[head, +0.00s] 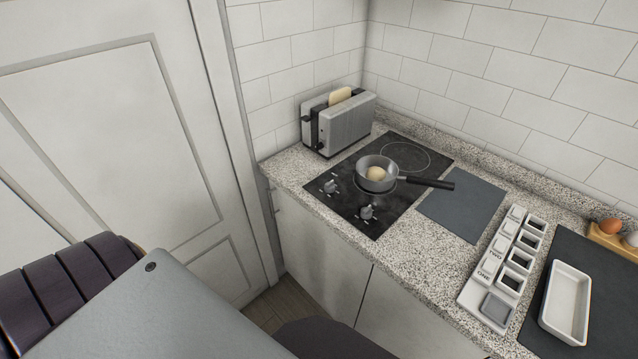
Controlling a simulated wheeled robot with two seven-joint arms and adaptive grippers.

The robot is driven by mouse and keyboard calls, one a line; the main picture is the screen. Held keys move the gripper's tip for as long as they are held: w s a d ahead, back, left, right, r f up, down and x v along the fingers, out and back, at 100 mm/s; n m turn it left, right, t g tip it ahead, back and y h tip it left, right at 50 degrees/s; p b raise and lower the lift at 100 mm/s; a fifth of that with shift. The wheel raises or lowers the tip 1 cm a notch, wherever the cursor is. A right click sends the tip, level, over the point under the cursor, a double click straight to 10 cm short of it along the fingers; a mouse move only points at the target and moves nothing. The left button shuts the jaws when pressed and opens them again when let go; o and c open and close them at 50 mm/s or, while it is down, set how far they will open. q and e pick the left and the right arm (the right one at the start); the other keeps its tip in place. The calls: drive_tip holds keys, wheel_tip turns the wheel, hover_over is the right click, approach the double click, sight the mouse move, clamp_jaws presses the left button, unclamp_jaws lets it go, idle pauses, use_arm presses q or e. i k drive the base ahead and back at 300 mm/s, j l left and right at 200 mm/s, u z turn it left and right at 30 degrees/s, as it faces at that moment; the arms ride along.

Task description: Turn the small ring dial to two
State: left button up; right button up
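A black cooktop (405,209) is set in the granite counter. Two grey dials sit along its front left side: one farther back (330,187) and one nearer (367,212). Small white marks lie around them, too small to read. I cannot tell which dial belongs to the small ring. One ring (405,152) shows at the back of the cooktop. A grey pan (362,170) with a black handle stands in front of it, hiding most of another ring, with a pale round item (376,173) inside. Neither gripper is in view.
A toaster (345,124) holding bread stands behind the cooktop at left. Right of the cooktop are a dark grey mat (462,204), a white block set marked ONE and TWO (470,296), a white dish (548,325) and eggs (610,226). A door (110,120) is at left.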

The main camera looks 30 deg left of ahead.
sight(329, 187)
drive_tip(key=i+u, duration=0.1)
drive_tip(key=u, duration=0.6)
drive_tip(key=i+u, duration=0.15)
drive_tip(key=u, duration=0.2)
